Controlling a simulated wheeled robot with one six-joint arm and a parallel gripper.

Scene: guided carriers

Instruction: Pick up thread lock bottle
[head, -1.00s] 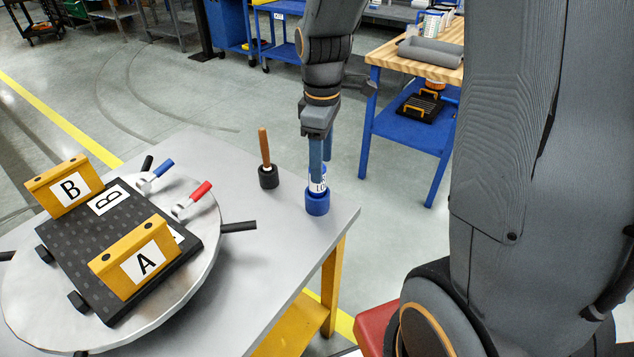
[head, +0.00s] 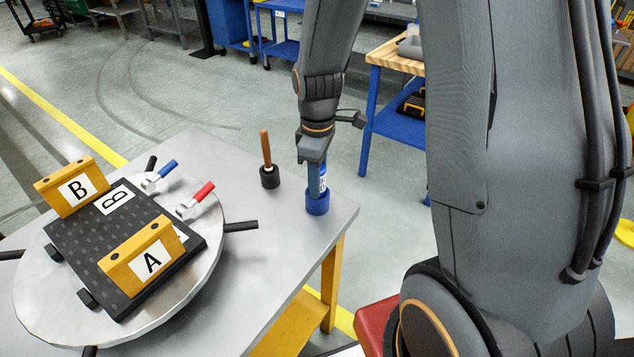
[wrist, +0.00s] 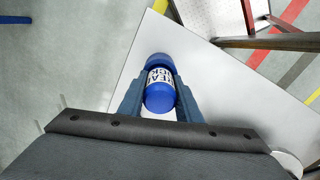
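The thread lock bottle (head: 323,181) is blue with a white lettered label. It stands upright in a round blue holder (head: 318,205) near the table's right corner. My gripper (head: 318,186) points down over it, with its fingers low along the bottle's sides. In the wrist view, the bottle (wrist: 160,92) lies between the two blue-grey fingers (wrist: 161,88), which appear to press on it from both sides. The gripper looks shut on the bottle, which is still in its holder. My fingers partly hide the bottle in the head view.
A wooden-handled tool stands in a black holder (head: 270,179) left of the bottle. A round turntable (head: 215,262) with a dark plate, yellow blocks A (head: 130,270) and B (head: 50,195), and blue and red clamps fills the table's left. A blue-legged bench (head: 372,112) stands behind.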

